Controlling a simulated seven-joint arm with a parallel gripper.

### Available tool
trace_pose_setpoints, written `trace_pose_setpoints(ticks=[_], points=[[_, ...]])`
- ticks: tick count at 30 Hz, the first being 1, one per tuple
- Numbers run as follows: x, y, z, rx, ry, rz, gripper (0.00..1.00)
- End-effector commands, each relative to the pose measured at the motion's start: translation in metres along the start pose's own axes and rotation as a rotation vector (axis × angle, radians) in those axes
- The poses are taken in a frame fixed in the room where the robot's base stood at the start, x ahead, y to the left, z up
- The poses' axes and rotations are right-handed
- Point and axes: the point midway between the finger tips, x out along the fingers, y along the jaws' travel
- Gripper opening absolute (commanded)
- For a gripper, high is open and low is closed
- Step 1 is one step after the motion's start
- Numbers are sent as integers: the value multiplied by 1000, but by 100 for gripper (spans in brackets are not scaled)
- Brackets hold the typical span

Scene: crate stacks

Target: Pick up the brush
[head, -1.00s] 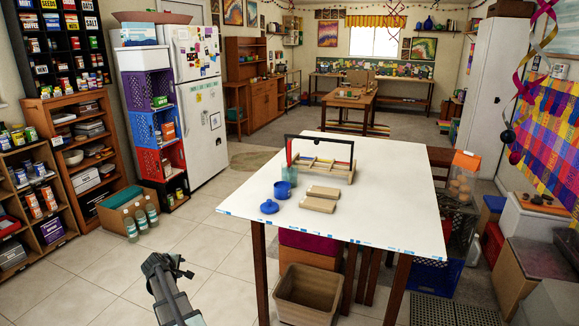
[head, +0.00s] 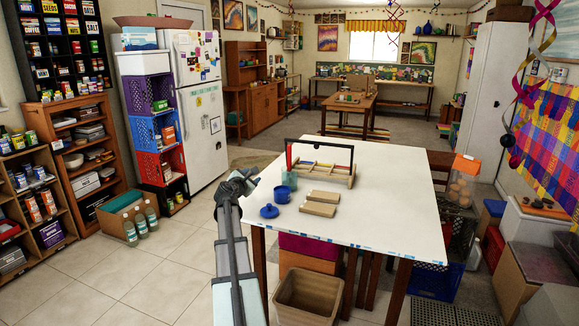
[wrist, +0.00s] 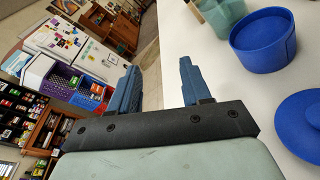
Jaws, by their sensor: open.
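I cannot make out a brush for certain. A thin red upright stick (head: 289,155) shows above a teal see-through jar (head: 289,180) on the white table; I cannot tell whether it stands in the jar. The jar also shows at the top of the wrist view (wrist: 224,12), cut off by the frame edge. A blue pot (head: 282,195) stands just in front of the jar, and a round blue lid (head: 269,211) lies nearer the table's left edge. My gripper (wrist: 158,75) is open and empty, left of the table edge in the head view (head: 240,180).
A wooden rack (head: 340,180) with coloured rods and a dark handle stands behind the pot. Two flat wooden blocks (head: 318,209) lie right of the lid. The table's right half (head: 400,205) is clear. A tan bin (head: 306,295) stands below the front edge.

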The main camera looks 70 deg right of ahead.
Motion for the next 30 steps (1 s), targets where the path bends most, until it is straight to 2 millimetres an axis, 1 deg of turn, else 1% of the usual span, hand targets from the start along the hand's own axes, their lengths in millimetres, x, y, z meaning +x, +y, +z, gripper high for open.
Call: trace_pose_setpoints(ticks=[1,3,6,9,12,17,20,30], points=[[5,-12,22,-99,-37,-4,48],[11,-25,47,-240,-80,-10,48],[16,-39,74,-404,-126,-23,48],[19,-48,91,-516,-155,-37,48],[20,-52,100,-578,-171,-44,48],[29,-53,105,-600,-175,-47,48],[40,-53,106,-599,-175,-48,48],[96,-52,116,-596,-174,-48,48]])
